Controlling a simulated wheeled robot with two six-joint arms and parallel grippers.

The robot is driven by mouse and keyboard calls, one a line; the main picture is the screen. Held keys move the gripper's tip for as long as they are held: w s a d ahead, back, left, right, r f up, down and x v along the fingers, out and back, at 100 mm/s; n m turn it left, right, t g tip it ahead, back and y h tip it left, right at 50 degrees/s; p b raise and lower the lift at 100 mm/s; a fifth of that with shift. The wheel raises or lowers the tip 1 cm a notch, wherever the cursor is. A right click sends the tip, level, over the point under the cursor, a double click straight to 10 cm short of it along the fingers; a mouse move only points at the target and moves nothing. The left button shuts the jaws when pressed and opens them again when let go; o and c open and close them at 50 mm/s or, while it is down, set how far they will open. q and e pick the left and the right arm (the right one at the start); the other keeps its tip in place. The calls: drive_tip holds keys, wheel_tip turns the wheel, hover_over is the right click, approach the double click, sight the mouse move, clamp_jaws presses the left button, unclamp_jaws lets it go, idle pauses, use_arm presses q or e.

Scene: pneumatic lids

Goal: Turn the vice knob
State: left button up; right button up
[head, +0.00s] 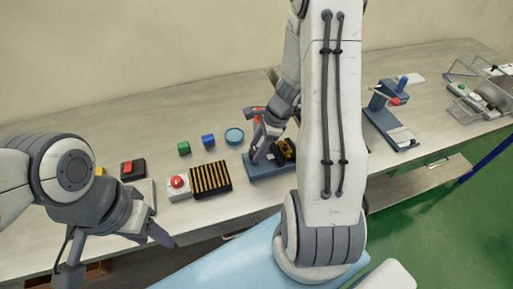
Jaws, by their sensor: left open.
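A blue-based fixture (262,171) with a dark and yellow part (284,150) stands on the workbench in the middle, and it may be the vice. My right gripper (263,138) is at this fixture, with a finger low over its left side. My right arm hides its right side, and I cannot make out its knob. A second blue-based device (381,122) with a red part (395,101) stands further right. My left gripper (118,258) is open and empty at the bench's front left, apart from the fixture.
Clear bins (480,97) stand far right. The back left bench is clear.

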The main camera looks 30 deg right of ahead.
drive_tip(key=shift+o, duration=1.2)
drive_tip(key=v, duration=1)
drive_tip(key=shift+r, duration=0.2)
drive_tip(key=shift+d, duration=0.15)
